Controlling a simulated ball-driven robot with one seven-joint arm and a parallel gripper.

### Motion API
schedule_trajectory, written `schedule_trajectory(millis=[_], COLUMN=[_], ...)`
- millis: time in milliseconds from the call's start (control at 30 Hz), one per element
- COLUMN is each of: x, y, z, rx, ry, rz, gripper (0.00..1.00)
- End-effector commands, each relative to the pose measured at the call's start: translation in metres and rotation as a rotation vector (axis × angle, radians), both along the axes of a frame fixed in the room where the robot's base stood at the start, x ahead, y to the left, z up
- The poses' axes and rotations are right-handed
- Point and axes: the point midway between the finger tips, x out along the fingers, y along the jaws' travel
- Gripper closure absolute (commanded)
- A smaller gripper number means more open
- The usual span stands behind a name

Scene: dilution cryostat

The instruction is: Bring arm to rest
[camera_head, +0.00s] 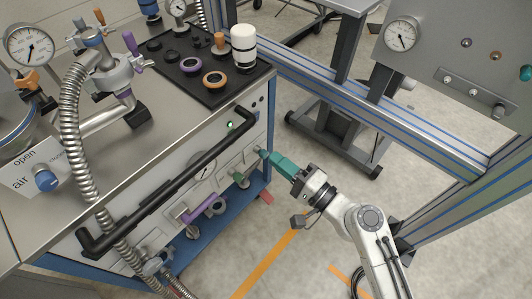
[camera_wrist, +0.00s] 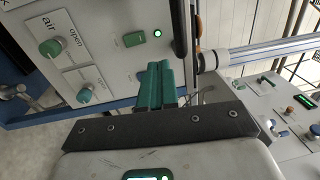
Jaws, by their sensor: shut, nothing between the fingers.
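My gripper (camera_head: 268,157) has teal fingers and is at the end of my white arm, in the middle of the head view. Its fingers are shut with nothing between them. They point at the right end of the cabinet front, close to a teal knob; I cannot tell whether they touch anything. In the wrist view the shut teal fingers (camera_wrist: 156,84) are below a lit green indicator and a green switch. My arm is stretched out from the lower right.
The steel cabinet (camera_head: 150,165) has a black handrail (camera_head: 170,178) along its front. A black mat (camera_head: 205,65) on top holds several fittings. A blue-striped frame rail (camera_head: 400,120) runs behind my arm. A gauge panel (camera_head: 460,50) is at the upper right. The floor below my gripper is open.

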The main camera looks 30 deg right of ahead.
Motion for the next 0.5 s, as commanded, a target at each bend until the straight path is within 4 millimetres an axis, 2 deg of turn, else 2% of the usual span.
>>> schedule_trajectory(millis=[167, 500], x=[-0.0101, -0.0107], y=[-0.0036, -0.0035], z=[0.0015, 0.0019], rx=[-0.002, -0.001], ry=[-0.001, 0.000], rz=[0.000, 0.000], gripper=[1.00, 1.00])
